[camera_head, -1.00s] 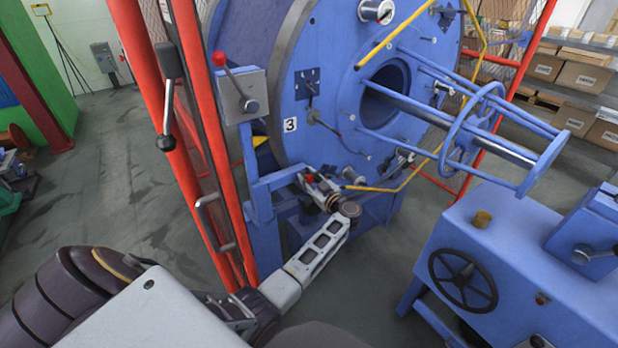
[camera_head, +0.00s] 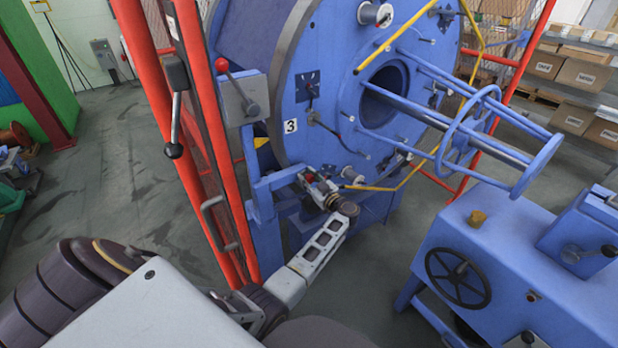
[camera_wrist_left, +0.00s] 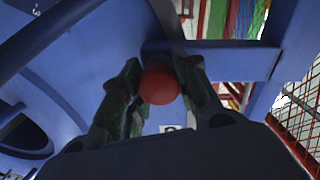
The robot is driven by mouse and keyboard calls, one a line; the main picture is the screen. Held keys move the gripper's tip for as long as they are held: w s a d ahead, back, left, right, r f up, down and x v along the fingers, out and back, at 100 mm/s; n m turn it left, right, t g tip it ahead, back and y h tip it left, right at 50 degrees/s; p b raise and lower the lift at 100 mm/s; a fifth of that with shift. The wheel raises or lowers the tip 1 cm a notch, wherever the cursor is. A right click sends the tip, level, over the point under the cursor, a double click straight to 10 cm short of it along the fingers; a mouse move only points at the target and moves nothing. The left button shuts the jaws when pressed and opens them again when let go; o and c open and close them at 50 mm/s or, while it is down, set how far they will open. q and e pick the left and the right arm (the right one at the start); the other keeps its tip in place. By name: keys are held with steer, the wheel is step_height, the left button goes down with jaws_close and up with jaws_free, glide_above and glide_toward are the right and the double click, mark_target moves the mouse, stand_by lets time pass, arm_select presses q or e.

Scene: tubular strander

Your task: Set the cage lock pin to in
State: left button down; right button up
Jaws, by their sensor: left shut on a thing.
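The cage lock pin shows as a red ball knob (camera_wrist_left: 159,85) in the left wrist view, between the two fingers of my left gripper (camera_wrist_left: 161,92). The fingers are closed around the knob. In the head view my left gripper (camera_head: 318,184) is small and partly hidden by its own wrist, at the blue bracket low on the left of the big blue disc. Only a speck of red shows there. The pin's shaft is hidden, so I cannot tell how far in it sits. My right gripper is not in view.
The blue disc (camera_head: 325,80), marked 3, stands behind the gripper. A red guard post (camera_head: 222,150) and a box with a red-knobbed lever (camera_head: 241,98) are to the left. A blue machine with a black handwheel (camera_head: 458,278) stands at right.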

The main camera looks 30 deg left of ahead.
mark_target(312, 180)
arm_select(q)
steer(key=shift+w+a+r, duration=0.1)
steer(key=shift+a+r, duration=0.15)
steer(key=shift+r, duration=0.15)
steer(key=c, duration=1.4)
jaws_free()
steer(key=o, duration=0.4)
steer(key=shift+f, duration=0.35)
steer(key=shift+c, duration=0.2)
steer(key=shift+d, duration=0.15)
steer(key=shift+s+d+f, duration=0.15)
steer(key=shift+s+d, duration=0.05)
steer(key=shift+d, duration=0.15)
steer(key=shift+v, duration=3.25)
